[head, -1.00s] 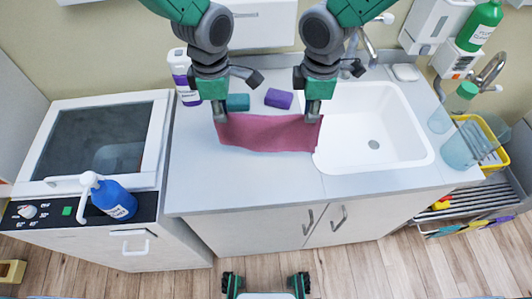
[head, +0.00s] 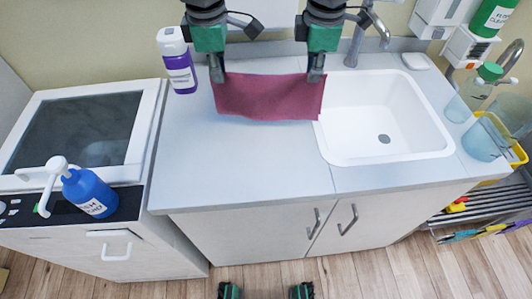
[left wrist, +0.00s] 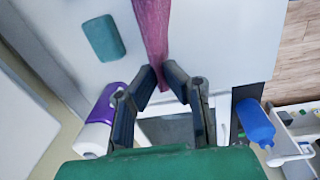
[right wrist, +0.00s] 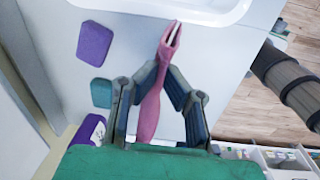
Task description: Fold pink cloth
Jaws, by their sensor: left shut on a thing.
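The pink cloth (head: 266,97) hangs as one wide piece between my two grippers, above the back of the white counter (head: 250,155). Its lower edge sags slightly. My left gripper (head: 216,76) is shut on its left upper corner; the left wrist view shows the cloth (left wrist: 152,35) edge-on, ending between the fingertips (left wrist: 160,78). My right gripper (head: 315,76) is at the right upper corner, near the sink's left edge. In the right wrist view the cloth (right wrist: 150,108) passes between the fingertips (right wrist: 161,75), which are closed in on it.
The sink (head: 385,120) lies right of the cloth. A purple-labelled bottle (head: 178,62) stands at the back left. A teal sponge (left wrist: 103,38) and a purple sponge (right wrist: 94,43) lie behind the cloth. A blue bottle (head: 88,192) stands at far left. The counter's front is clear.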

